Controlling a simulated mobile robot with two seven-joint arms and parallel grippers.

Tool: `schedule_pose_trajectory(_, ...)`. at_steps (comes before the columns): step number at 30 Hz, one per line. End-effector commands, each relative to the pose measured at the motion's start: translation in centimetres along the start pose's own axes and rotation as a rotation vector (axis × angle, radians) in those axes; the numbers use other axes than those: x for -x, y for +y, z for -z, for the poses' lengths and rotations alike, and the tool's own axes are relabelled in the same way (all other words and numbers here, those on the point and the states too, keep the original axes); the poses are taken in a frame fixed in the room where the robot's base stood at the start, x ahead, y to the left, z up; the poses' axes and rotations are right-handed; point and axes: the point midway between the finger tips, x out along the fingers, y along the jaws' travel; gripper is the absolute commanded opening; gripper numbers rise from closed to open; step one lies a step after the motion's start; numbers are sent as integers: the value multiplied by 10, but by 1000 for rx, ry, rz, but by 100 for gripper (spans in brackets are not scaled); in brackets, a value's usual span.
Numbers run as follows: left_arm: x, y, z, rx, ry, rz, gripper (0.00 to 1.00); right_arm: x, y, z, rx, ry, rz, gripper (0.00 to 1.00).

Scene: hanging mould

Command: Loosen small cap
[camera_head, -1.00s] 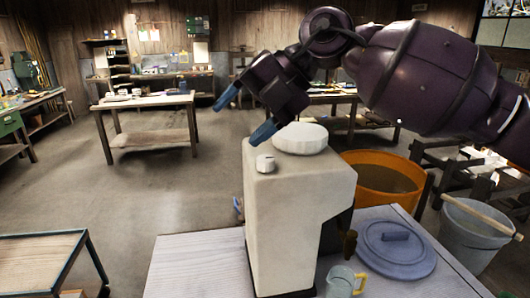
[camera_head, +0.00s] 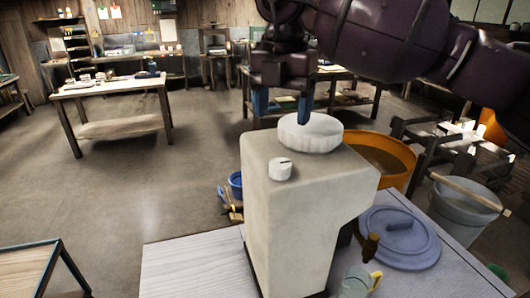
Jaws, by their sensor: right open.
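The small white cap (camera_head: 280,169) sits on the top front of a pale, tall container (camera_head: 287,215) that stands on a table. A larger white lid (camera_head: 310,132) sits behind it on the same top. My right gripper (camera_head: 281,112) comes in from above with its blue fingers pointing down and spread apart. It is open and empty, behind and above the small cap and close to the large lid. One finger overlaps the large lid in the picture; I cannot tell whether it touches. My left gripper is not in view.
The pale table (camera_head: 190,268) has free room left of the container. A blue-grey round lid (camera_head: 399,237) and a clear jug (camera_head: 357,283) with a yellow handle are at its right. An orange tub (camera_head: 383,160) and a grey bucket (camera_head: 462,207) stand beyond.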

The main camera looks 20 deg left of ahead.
Motion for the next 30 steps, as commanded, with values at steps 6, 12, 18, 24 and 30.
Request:
schedule_pose_trajectory(6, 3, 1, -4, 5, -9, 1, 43, -5, -1, 0, -6, 1, 5, 70)
schedule_pose_trajectory(12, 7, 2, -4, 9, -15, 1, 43, -29, -1, 0, -4, 3, 6, 70)
schedule_pose_trajectory(18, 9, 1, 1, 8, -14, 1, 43, -63, -1, 0, -6, 3, 5, 70)
schedule_pose_trajectory(24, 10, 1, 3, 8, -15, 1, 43, -92, -1, 0, -5, 3, 4, 70)
schedule_pose_trajectory(30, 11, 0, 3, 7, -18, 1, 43, -106, -1, 0, -4, 1, 4, 70)
